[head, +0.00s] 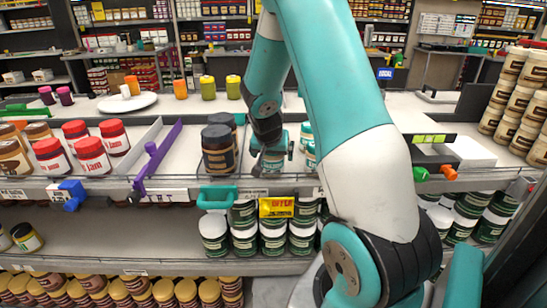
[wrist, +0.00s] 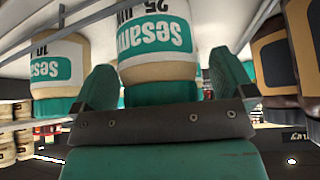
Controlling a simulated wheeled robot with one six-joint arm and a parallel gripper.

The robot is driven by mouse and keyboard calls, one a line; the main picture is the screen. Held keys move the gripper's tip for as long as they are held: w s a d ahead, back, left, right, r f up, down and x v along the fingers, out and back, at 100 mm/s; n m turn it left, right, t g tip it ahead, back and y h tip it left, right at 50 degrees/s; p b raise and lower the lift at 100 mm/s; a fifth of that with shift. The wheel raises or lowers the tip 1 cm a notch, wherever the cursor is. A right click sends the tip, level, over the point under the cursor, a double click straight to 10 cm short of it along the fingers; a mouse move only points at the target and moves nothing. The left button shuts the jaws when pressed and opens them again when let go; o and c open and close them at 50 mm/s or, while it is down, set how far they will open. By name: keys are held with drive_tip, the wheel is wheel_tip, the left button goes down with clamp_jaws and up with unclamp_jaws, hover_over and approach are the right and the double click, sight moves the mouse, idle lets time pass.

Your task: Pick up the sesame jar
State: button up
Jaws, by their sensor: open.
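A sesame jar (wrist: 155,40) with a white and teal label and teal lid appears upside down in the wrist view, between the two teal fingers of my gripper (wrist: 163,66). The fingers are open, with gaps visible beside the jar. A second sesame jar (wrist: 57,72) stands left of the fingers in the wrist view. In the head view my gripper (head: 272,160) is low at the shelf's front, and sesame jars (head: 308,132) show partly behind my arm. My arm and gripper hide the rest of them.
Dark brown jars (head: 218,150) stand left of my gripper; dark jars (wrist: 300,45) also show at right in the wrist view. A purple divider (head: 157,155) and red-lidded jam jars (head: 92,155) are farther left.

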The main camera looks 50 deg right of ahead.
drive_tip(key=c, duration=1.2)
